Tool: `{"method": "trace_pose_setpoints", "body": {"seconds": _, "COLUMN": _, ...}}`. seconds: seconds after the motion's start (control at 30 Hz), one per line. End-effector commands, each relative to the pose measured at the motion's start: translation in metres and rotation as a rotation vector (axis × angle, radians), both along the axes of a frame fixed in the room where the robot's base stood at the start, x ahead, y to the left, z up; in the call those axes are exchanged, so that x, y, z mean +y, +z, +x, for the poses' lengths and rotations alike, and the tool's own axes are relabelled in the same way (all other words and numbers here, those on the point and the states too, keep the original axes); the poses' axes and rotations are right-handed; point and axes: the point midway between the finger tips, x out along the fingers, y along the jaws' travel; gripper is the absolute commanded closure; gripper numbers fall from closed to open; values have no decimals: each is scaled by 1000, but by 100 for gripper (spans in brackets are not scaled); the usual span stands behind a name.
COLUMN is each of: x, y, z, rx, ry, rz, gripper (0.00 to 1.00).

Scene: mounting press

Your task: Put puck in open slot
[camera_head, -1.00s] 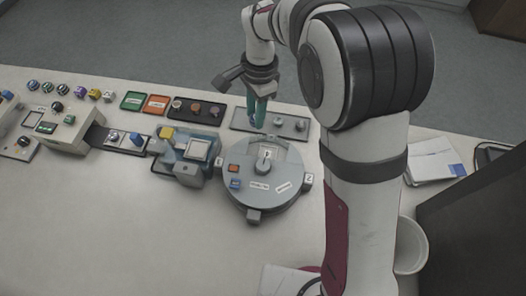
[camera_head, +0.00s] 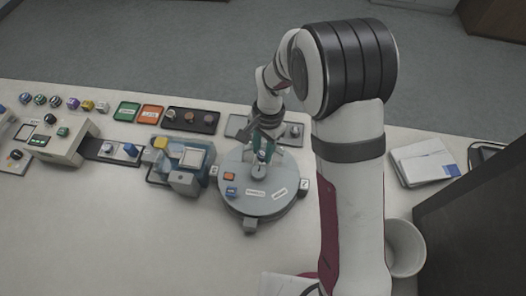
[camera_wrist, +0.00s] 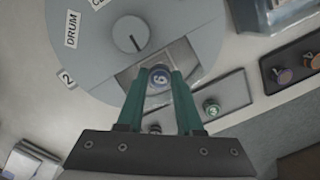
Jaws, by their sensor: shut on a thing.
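My gripper (camera_head: 262,155) has two green fingers. In the wrist view my gripper (camera_wrist: 159,82) is shut on a small round puck (camera_wrist: 158,77) with a blue top and a pale number on it. The puck is over the open slot (camera_wrist: 184,56), a rectangular gap in the rim of the round grey drum (camera_wrist: 85,65). I cannot tell whether the puck is above the slot or partly inside it. The drum also shows in the head view (camera_head: 262,203), with the gripper over its far side. The fingers hide part of the slot.
A dark tray (camera_head: 191,119) with several pucks stands farther left. A blue-grey machine (camera_head: 184,180) stands close to the drum's left. The front table is clear.

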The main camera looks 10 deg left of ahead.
Motion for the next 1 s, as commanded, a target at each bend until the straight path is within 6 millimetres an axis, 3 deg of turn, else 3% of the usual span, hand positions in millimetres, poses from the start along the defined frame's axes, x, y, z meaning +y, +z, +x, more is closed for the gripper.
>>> {"method": "trace_pose_setpoints", "body": {"seconds": 0.1, "x": 0, "y": -17, "z": 0, "rx": 1, "ry": -1, "rz": 0, "gripper": 100}}
{"method": "trace_pose_setpoints", "body": {"seconds": 0.43, "x": -1, "y": -21, "z": 0, "rx": 0, "ry": 0, "rz": 0, "gripper": 100}}
{"method": "trace_pose_setpoints", "body": {"seconds": 0.47, "x": -1, "y": -21, "z": 0, "rx": -1, "ry": 0, "rz": -1, "gripper": 61}}
{"method": "trace_pose_setpoints", "body": {"seconds": 0.6, "x": -1, "y": -20, "z": 0, "rx": -1, "ry": 0, "rz": 0, "gripper": 36}}
{"method": "trace_pose_setpoints", "body": {"seconds": 0.87, "x": -1, "y": -20, "z": 0, "rx": -1, "ry": 0, "rz": 0, "gripper": 35}}
{"method": "trace_pose_setpoints", "body": {"seconds": 1.0, "x": -1, "y": -3, "z": 3, "rx": -4, "ry": -1, "rz": 2, "gripper": 35}}
